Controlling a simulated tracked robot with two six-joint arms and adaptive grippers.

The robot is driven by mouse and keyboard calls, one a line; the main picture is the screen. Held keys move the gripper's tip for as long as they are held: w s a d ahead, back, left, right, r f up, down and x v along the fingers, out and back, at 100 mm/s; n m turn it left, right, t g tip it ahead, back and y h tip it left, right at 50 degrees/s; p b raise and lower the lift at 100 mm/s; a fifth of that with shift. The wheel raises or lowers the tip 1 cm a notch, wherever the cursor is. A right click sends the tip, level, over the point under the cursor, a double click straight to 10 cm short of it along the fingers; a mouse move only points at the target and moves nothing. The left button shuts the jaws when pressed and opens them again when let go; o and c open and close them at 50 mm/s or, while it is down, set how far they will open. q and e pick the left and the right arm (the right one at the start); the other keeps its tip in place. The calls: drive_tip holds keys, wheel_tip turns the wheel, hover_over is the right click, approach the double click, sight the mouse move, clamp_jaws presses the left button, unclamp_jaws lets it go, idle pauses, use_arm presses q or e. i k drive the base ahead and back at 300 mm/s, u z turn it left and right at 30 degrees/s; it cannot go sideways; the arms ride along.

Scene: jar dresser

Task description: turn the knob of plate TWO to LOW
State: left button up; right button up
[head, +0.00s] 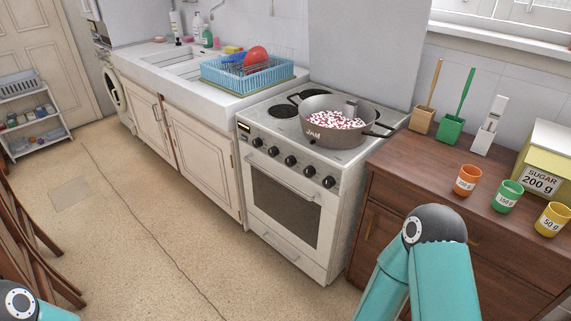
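The white stove (285,215) stands in the middle of the head view, with a row of several black knobs along its front panel. The leftmost knob (257,142), a middle knob (290,160) and the rightmost knob (328,182) show clearly. Their markings are too small to read, so I cannot tell which one is for plate TWO or how it is set. Dark hot plates (284,111) show on the top, partly hidden by a grey pot (340,139) marked JAM with red and white contents. Neither gripper is in view; only parts of my arms show at the bottom.
A wooden dresser (400,205) right of the stove carries orange (467,180), green (508,196) and yellow (552,219) cups, a sugar box (543,182) and upright utensil holders. A sink counter with a blue dish rack (240,80) is left. Floor before the stove is clear.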

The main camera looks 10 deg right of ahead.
sight(291, 161)
drive_tip(key=u, duration=0.1)
drive_tip(key=i, duration=1)
drive_tip(key=z, duration=0.1)
